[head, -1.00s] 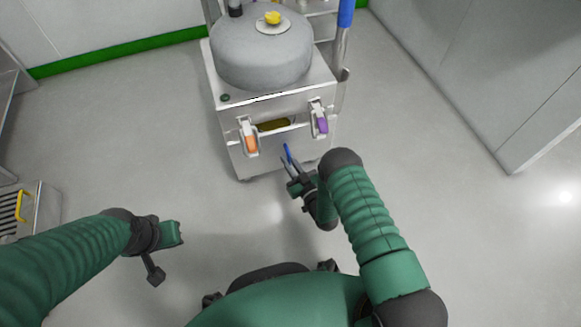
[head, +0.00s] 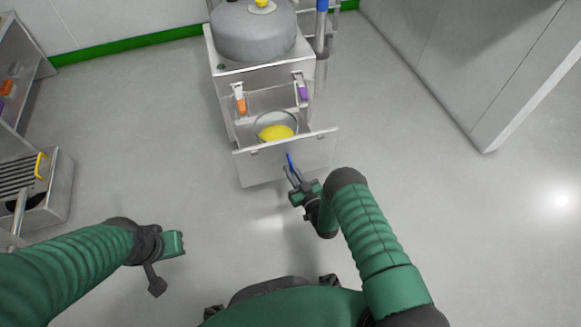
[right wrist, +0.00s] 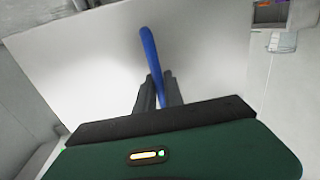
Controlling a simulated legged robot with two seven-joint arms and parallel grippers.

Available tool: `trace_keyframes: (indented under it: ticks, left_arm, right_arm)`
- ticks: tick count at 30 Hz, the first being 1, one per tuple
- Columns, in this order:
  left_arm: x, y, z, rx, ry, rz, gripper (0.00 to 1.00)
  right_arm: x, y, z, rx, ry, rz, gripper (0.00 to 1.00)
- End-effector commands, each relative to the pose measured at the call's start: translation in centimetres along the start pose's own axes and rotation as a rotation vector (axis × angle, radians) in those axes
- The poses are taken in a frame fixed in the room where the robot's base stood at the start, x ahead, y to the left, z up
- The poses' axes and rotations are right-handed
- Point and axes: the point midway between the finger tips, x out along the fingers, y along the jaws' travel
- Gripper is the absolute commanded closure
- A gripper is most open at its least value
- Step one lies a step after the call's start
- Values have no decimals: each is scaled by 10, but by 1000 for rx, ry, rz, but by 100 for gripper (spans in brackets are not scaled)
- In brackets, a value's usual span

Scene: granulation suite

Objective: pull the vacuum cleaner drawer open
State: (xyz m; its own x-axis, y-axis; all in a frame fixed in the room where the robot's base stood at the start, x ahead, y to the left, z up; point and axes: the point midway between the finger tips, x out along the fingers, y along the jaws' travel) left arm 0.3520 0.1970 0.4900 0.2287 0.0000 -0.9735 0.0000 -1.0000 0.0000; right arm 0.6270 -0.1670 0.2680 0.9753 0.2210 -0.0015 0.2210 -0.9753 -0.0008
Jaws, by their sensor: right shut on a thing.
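The vacuum cleaner (head: 252,35) is a grey drum on a white boxy cabinet. Its drawer (head: 257,167) stands pulled out from the front, with a round container and a yellow item (head: 276,132) inside. A blue handle (right wrist: 149,48) is on the drawer's front panel; it also shows in the head view (head: 290,160). My right gripper (head: 290,172) is at the front panel, shut on the blue handle, and its fingers show around the handle's lower part in the right wrist view (right wrist: 158,88). My left gripper (head: 168,262) is apart from the vacuum, above the floor at lower left; its jaw state is unclear.
An orange latch (head: 240,104) and a purple latch (head: 303,92) hang on the cabinet above the drawer. A metal unit with a yellow handle (head: 41,165) stands at left. A large grey cabinet (head: 480,70) is at right. The floor between is clear.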

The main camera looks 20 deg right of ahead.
Motion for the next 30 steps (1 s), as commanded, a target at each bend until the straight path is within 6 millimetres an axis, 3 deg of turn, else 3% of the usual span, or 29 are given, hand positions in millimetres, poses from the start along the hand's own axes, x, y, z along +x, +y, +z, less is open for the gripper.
trace_keyframes:
  ticks: [17,18,22,30]
  left_arm:
    - [-3,0,-1,0,0,0,100]
    - [-3,0,-1,0,0,0,100]
    - [-3,0,-1,0,0,0,100]
    - [-3,0,-1,0,0,0,100]
  right_arm:
    - [-5,0,0,-1,2,1,100]
    - [-5,0,0,-1,2,1,82]
    - [-4,0,0,-1,2,1,66]
    - [-4,-1,0,-1,2,0,66]
